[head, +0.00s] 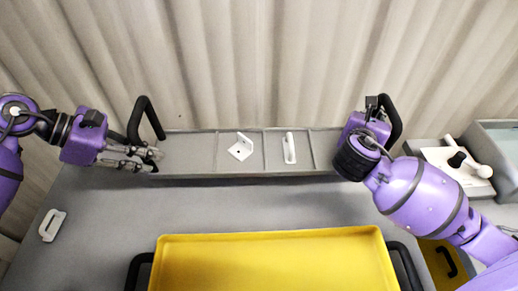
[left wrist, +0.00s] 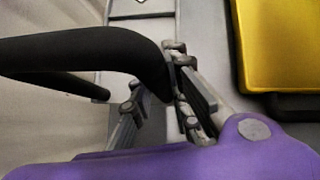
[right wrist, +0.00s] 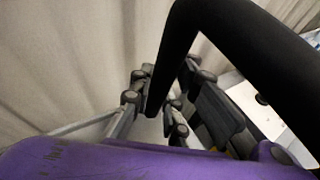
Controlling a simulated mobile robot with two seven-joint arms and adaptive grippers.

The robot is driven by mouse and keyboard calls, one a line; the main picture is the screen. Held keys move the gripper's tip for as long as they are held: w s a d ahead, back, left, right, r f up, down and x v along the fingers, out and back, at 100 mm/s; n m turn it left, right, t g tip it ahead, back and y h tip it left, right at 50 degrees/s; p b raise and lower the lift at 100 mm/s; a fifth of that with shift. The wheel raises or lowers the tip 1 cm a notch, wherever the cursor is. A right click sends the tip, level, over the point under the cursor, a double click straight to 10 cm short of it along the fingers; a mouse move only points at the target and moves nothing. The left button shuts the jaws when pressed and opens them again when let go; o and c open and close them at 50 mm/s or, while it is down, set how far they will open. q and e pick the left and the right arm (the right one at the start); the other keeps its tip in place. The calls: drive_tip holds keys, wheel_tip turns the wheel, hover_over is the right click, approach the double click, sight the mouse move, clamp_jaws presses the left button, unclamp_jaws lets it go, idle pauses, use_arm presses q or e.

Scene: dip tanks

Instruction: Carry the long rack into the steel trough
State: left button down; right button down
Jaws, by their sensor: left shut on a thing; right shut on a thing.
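The long rack (head: 200,155) is a shallow grey tray with dividers and a black handle at each end, at the back of the grey table. It holds a white bracket (head: 241,147) and a white bar-shaped piece (head: 289,148). My left gripper (head: 150,158) is shut on the rack's left handle (left wrist: 90,50). My right gripper (head: 374,122) is shut on the right handle (right wrist: 235,40); its fingers are largely hidden in the head view. The rack looks level; I cannot tell whether it touches the table. I cannot identify the steel trough for sure.
A yellow tray (head: 270,240) with black side handles is at the front. A white handle-shaped piece (head: 52,225) lies at left. At right are a white board (head: 440,158) with a lever and a grey open container (head: 500,135), cut by the frame. A curtain hangs behind.

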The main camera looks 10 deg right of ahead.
use_arm(q)
drive_tip(key=shift+r, duration=0.2)
use_arm(e)
drive_tip(key=shift+r, duration=0.2)
